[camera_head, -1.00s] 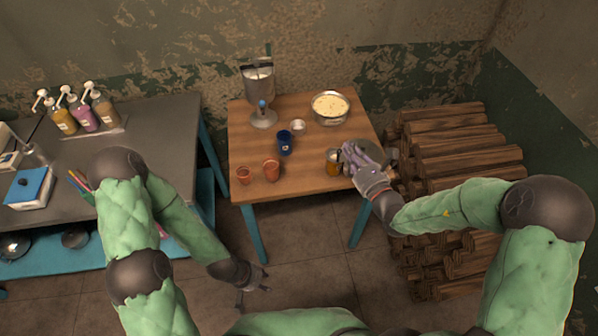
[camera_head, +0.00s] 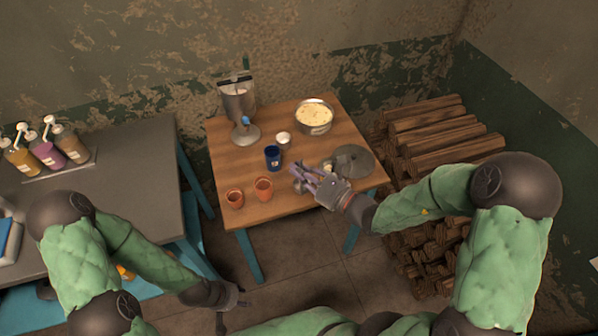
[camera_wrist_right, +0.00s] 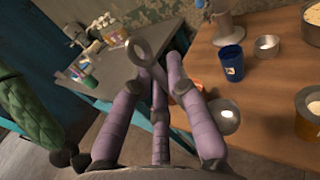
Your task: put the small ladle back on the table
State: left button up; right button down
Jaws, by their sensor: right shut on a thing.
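My right gripper (camera_head: 305,180) is over the front part of the wooden table (camera_head: 225,160), and its purple fingers show in the wrist view (camera_wrist_right: 160,75). The fingers are closed around the small ladle, whose grey ring-like end (camera_wrist_right: 143,48) shows between the fingertips. A shiny round bowl (camera_wrist_right: 226,117), seemingly the ladle's, shows to the right of the fingers. In the head view the ladle is too small and covered to make out clearly. My left gripper (camera_head: 232,302) hangs low in front of the tables, its fingers apart and empty.
On the wooden table are two terracotta cups (camera_head: 263,188), a blue cup (camera_head: 273,157), a small metal cup (camera_head: 283,141), a dispenser (camera_head: 240,108), a filled pot (camera_head: 314,117) and a grey lid (camera_head: 354,160). Stacked logs (camera_head: 430,140) stand at right. A grey counter (camera_head: 130,170) stands left.

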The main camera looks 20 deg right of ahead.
jog(key=w+f, duration=0.1)
jog(key=w, duration=0.1)
jog(key=w+d+f+b, duration=0.1)
jog(key=w+f, duration=0.1)
jog(key=w, duration=0.1)
jog(key=shift+w+d, duration=0.3)
jog(key=shift+w, duration=0.05)
jog(key=w+d+f+b, duration=0.1)
jog(key=w+f+b, duration=0.2)
jog(key=f, duration=0.5)
jog(key=shift+w+d+f+b, duration=0.25)
jog(key=shift+w+b, duration=0.15)
jog(key=shift+w, duration=0.4)
jog(key=shift+f, duration=0.15)
jog(key=c, duration=1.2)
grip_release()
